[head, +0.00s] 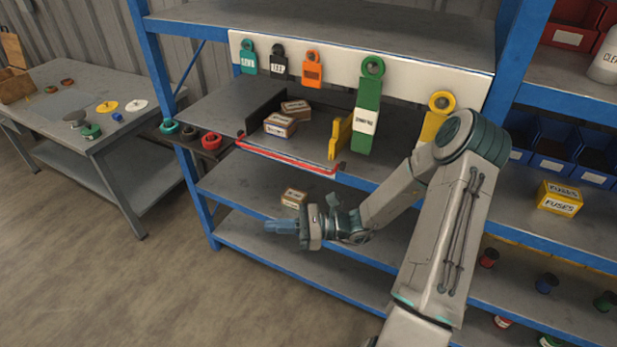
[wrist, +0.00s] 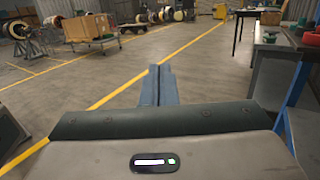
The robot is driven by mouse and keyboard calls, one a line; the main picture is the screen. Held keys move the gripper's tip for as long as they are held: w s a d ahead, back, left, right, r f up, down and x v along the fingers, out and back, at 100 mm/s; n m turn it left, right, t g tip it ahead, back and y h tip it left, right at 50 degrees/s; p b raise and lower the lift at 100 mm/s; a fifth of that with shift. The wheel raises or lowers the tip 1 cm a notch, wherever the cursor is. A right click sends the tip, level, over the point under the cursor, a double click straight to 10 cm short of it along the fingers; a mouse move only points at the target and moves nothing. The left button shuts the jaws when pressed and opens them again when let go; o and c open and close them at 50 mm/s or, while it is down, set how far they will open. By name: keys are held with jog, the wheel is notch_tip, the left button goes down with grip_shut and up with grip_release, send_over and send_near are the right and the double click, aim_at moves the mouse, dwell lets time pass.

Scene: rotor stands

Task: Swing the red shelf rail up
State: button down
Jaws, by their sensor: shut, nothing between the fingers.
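The red shelf rail (head: 285,157) is in the head view, a thin bar along the front edge of the middle shelf, between dark end brackets. It lies low, near the level of the shelf edge. My gripper (head: 268,227) is in front of the shelving, below the rail and apart from it, pointing left. Its blue fingers are shut and empty. In the wrist view the closed fingers (wrist: 156,85) point out over open floor, and the rail does not show there.
Small cartons (head: 281,124) and a yellow divider (head: 340,137) stand on the shelf behind the rail. Coloured tags (head: 370,105) hang on the white panel above. A grey worktable (head: 65,82) stands at left. The floor (head: 150,290) in front is clear.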

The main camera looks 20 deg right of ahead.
jog(key=s+r+n+g+h, duration=0.4)
jog(key=s+n+g+h, duration=0.3)
jog(key=s+n+h, duration=0.4)
jog(key=s+d+r+n+t+h, duration=0.3)
jog(key=r+n+h, duration=0.1)
jog(key=r, duration=0.2)
jog(key=s+d+r+n+t+h, duration=0.3)
jog(key=d+r+n, duration=0.1)
jog(key=r+n, duration=0.1)
jog(key=shift+s+r+n+h, duration=0.3)
jog(key=shift+s+r+h, duration=0.05)
jog(key=shift+r+h, duration=0.05)
jog(key=shift+a, duration=0.15)
